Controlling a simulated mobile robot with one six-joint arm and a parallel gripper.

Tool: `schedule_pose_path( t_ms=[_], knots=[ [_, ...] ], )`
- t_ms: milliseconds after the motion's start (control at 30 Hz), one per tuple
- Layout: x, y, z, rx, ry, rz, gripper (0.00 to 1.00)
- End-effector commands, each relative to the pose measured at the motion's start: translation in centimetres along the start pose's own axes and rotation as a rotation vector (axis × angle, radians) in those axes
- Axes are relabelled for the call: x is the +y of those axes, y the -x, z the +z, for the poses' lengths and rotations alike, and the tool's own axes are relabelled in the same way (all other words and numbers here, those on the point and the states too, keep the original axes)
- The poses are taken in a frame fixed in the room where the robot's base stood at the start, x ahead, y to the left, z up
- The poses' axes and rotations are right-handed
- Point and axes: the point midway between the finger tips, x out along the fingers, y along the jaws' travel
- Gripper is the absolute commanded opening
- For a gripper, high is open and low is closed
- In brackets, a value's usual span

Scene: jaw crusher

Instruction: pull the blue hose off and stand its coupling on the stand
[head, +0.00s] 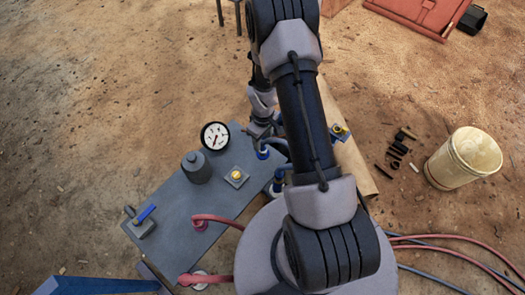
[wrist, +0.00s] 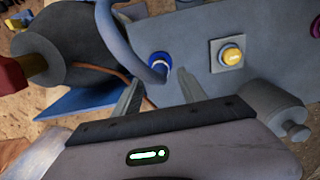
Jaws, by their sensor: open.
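The blue hose (wrist: 106,22) is a grey-blue tube in the wrist view. It curves down to a blue coupling (wrist: 160,60) with a pale ring, at the grey plate. A blue fitting (head: 262,153) shows on the plate in the head view, beside my gripper (head: 263,132). In the wrist view my gripper (wrist: 160,80) is open, with one finger either side of the coupling's line. The coupling shows just past the fingertips; I cannot tell whether they touch it. Nothing is held. I cannot clearly make out the stand; my arm hides part of the scene.
The grey plate (head: 165,212) bears a gauge (head: 214,136), a grey cylinder (head: 197,167), a yellow button (head: 237,175) and a blue-handled valve (head: 143,218). A red hose (head: 215,218) loops nearby. A bucket (head: 463,158) and small dark pieces lie on the ground at right.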

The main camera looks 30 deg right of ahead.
Motion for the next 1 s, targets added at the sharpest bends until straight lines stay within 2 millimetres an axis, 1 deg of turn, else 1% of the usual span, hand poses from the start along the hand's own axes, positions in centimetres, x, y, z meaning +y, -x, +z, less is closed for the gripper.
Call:
schedule_pose_path(
  t_ms=[33,100,300,400,533,1000],
  knots=[
    [0.0,-1.2,0.0,-0.001,0.0,0.0,0.49],
    [0.0,-2.3,0.0,-0.001,0.0,-0.001,0.49],
    [0.0,-5.4,0.0,-0.001,0.0,0.0,0.49],
    [0.0,-6.5,0.0,0.0,0.0,0.0,0.49],
    [0.0,-7.0,0.0,0.0,0.0,0.0,0.49],
    [0.0,-6.8,0.0,0.0,0.0,0.0,0.49]
  ],
)
